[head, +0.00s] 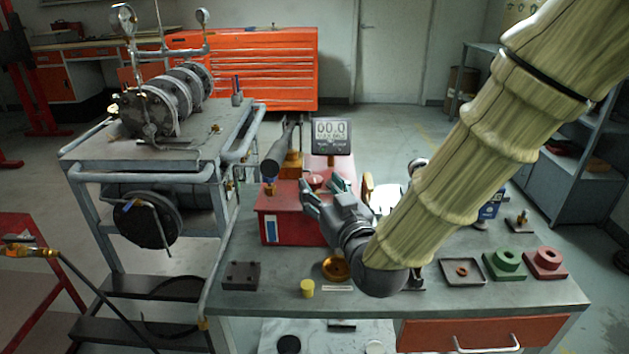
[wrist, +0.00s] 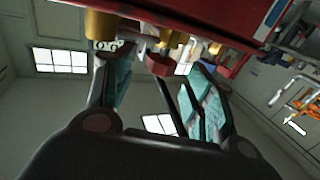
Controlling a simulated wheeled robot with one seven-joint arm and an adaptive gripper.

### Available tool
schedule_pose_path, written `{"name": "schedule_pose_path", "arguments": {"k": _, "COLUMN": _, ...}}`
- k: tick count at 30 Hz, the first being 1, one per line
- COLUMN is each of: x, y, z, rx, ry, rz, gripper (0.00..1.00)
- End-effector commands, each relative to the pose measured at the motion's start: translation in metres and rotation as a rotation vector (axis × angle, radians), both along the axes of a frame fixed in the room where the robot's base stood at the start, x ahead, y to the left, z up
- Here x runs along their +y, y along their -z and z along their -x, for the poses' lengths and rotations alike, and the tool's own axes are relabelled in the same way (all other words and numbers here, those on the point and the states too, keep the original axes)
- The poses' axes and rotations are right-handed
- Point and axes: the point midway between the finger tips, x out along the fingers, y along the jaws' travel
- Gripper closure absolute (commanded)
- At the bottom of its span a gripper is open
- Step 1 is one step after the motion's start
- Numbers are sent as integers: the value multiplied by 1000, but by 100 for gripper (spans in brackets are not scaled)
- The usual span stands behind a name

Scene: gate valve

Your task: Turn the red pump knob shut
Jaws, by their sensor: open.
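The red pump knob (head: 314,180) shows as a small red disc above the red pump box (head: 284,226) on the bench. In the wrist view the red knob (wrist: 160,65) is near the tips of the fingers, roughly between them. My gripper (head: 323,188) is open at the box, with one finger on each side of the knob in the head view. In the wrist view my gripper (wrist: 150,78) has its teal finger pads apart, with nothing held. I cannot tell whether a pad touches the knob. The lower front of the knob is partly hidden by the gripper.
A display (head: 332,135) reading 00.0 stands behind the box. Brass fittings (wrist: 108,25) sit close to the fingers. A yellow cylinder (head: 307,288), a black block (head: 241,276) and a brass ring (head: 336,269) lie in front. Green (head: 504,264) and red (head: 545,263) blocks are at right.

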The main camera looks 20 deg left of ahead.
Motion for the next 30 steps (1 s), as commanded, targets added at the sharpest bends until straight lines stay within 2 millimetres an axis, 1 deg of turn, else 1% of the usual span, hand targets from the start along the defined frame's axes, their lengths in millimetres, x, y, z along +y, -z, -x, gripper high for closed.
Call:
{"name": "schedule_pose_path", "arguments": {"k": 3, "x": 11, "y": 0, "z": -14, "rx": 1, "ry": 0, "rz": -1, "gripper": 46}}
{"name": "schedule_pose_path", "arguments": {"k": 9, "x": 22, "y": 0, "z": -28, "rx": 0, "ry": 0, "rz": 0, "gripper": 46}}
{"name": "schedule_pose_path", "arguments": {"k": 13, "x": 25, "y": 0, "z": -31, "rx": 0, "ry": 0, "rz": 0, "gripper": 46}}
{"name": "schedule_pose_path", "arguments": {"k": 21, "x": 25, "y": 0, "z": -32, "rx": 1, "ry": 0, "rz": 1, "gripper": 46}}
{"name": "schedule_pose_path", "arguments": {"k": 23, "x": 25, "y": 0, "z": -32, "rx": 1, "ry": 0, "rz": 1, "gripper": 57}}
{"name": "schedule_pose_path", "arguments": {"k": 24, "x": 25, "y": 0, "z": -32, "rx": 1, "ry": 1, "rz": 1, "gripper": 64}}
{"name": "schedule_pose_path", "arguments": {"k": 28, "x": 25, "y": 0, "z": -32, "rx": 1, "ry": 1, "rz": 1, "gripper": 88}}
{"name": "schedule_pose_path", "arguments": {"k": 29, "x": 25, "y": 0, "z": -32, "rx": 1, "ry": 1, "rz": 1, "gripper": 92}}
{"name": "schedule_pose_path", "arguments": {"k": 30, "x": 25, "y": 0, "z": -32, "rx": 1, "ry": 1, "rz": 1, "gripper": 92}}
